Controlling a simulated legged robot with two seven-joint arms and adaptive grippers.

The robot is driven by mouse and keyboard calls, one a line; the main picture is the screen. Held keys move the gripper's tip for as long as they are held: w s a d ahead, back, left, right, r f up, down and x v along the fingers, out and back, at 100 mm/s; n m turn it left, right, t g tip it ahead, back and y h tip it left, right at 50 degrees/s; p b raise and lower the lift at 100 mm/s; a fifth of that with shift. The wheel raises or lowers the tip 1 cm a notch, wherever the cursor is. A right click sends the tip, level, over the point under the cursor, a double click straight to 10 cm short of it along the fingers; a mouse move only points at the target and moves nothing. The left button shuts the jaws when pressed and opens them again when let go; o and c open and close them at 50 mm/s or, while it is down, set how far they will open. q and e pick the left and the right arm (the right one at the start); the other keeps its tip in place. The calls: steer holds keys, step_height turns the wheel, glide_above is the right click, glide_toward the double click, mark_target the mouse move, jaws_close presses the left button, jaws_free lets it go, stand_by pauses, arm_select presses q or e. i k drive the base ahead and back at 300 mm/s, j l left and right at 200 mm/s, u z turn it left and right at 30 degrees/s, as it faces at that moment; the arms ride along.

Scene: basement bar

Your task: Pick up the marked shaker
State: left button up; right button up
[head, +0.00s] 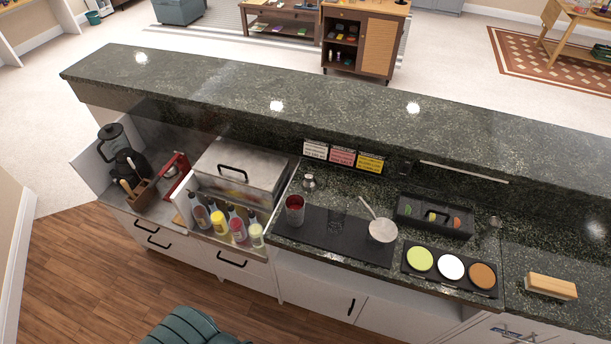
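A reddish metal cup (295,209), which looks like a shaker tin with a red overlay, stands upright on the left end of a dark bar mat (350,247). A small silver vessel (309,182), perhaps a jigger or small shaker, stands behind it on the counter. I cannot read any marking on these. Neither of my grippers is in the head view.
A pale pot with a strainer (382,230) sits at the mat's right end. Bottles (218,222) stand left. A raised granite ledge (300,100) runs behind.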

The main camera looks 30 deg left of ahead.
mark_target(295, 204)
steer(key=u, duration=1.1)
